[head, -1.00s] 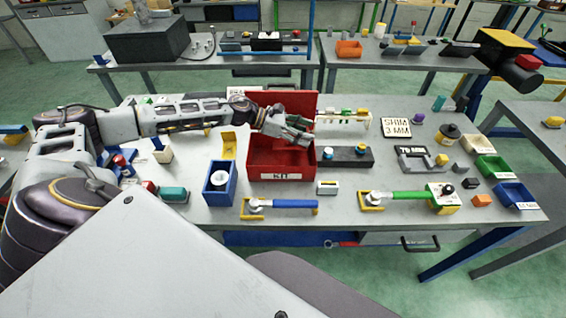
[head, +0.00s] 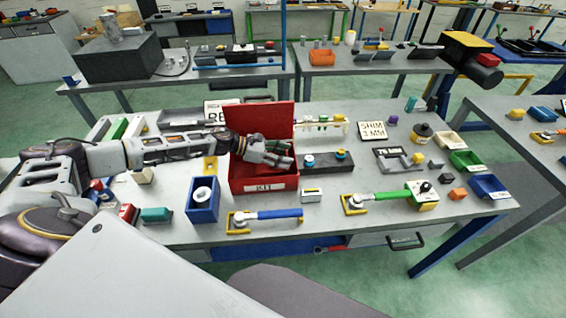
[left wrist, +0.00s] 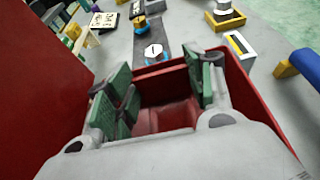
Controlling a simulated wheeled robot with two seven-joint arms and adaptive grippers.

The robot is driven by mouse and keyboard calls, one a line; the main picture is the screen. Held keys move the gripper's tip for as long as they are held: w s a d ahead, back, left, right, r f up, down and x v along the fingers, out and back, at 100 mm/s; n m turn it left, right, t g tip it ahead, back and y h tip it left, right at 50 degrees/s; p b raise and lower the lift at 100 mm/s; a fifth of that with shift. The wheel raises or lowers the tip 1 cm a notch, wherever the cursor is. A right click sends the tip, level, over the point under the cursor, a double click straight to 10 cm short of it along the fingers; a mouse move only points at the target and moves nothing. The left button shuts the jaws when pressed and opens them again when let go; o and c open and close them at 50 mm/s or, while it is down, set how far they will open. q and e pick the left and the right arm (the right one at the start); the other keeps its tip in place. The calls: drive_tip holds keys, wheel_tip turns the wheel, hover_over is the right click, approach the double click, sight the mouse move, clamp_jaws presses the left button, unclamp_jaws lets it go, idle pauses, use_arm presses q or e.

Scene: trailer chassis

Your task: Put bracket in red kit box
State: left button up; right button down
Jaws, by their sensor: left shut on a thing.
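The red kit box (head: 264,184) stands open on the table with its lid upright at the back and a KIT label on its front. My left gripper (head: 284,158) reaches over its left side, with its fingers low in the box opening. In the left wrist view the gripper's green-padded fingers (left wrist: 163,88) stand apart over the box's red interior. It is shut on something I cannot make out. A yellow angled piece (head: 210,165) stands left of the box; I cannot tell whether it is the bracket. My right gripper is not in view.
A blue bin (head: 203,201) holding a white ring stands at the box's left front. A dark block (head: 322,161) with blue-topped parts lies close to its right. Small coloured bins stand at the right edge.

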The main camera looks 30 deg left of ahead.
use_arm(q)
drive_tip(key=shift+f, duration=1.8)
drive_tip(key=shift+f, duration=0.1)
drive_tip(key=o, duration=1.4)
